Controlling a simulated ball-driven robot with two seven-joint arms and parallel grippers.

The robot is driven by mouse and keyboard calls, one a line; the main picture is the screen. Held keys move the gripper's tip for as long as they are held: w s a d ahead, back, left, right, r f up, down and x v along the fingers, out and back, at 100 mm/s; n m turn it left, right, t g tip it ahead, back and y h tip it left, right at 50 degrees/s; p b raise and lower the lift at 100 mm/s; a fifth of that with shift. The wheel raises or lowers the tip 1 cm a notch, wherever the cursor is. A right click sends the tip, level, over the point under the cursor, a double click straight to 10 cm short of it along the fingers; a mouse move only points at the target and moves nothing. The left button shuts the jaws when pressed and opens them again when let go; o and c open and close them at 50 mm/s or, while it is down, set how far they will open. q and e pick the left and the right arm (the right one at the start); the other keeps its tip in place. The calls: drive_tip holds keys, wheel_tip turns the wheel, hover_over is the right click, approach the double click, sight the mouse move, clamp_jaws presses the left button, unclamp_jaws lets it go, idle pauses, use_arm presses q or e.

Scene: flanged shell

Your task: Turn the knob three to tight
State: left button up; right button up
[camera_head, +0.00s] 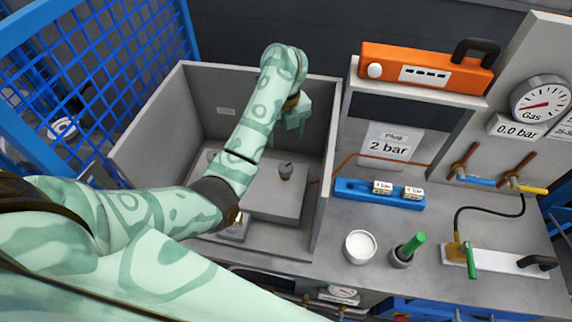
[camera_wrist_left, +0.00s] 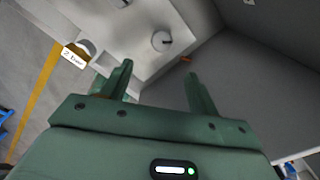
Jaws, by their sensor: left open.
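My left gripper (camera_head: 297,120) hangs at the right inner side of the grey open-topped box (camera_head: 150,135), above its floor. In the left wrist view (camera_wrist_left: 159,78) its two fingers are apart with nothing between them. In the left wrist view a round knob with a dark pointer (camera_wrist_left: 161,41) lies beyond the fingers. Another knob (camera_head: 211,155) is partly hidden behind my left arm. I cannot tell which knob is number three.
Box walls stand close around my gripper. To the right are an orange case (camera_head: 425,70), a blue strip with small labels (camera_head: 378,193), a white round pot (camera_head: 360,246), a green-handled tool (camera_head: 408,250) and a gas gauge (camera_head: 541,101). A blue mesh fence (camera_head: 110,60) stands left.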

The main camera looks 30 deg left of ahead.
sight(285, 166)
use_arm(q)
drive_tip(key=f+b, duration=0.4)
drive_tip(key=f, duration=0.8)
drive_tip(key=shift+w+b, duration=0.2)
drive_tip(key=shift+b, duration=0.15)
drive_tip(key=shift+w+f, duration=0.1)
drive_tip(key=shift+f, duration=0.4)
use_arm(e)
drive_tip(key=f, duration=0.4)
drive_tip(key=w+f, duration=0.1)
drive_tip(key=f, duration=0.1)
drive_tip(key=shift+d, duration=0.1)
use_arm(q)
drive_tip(key=c, duration=1)
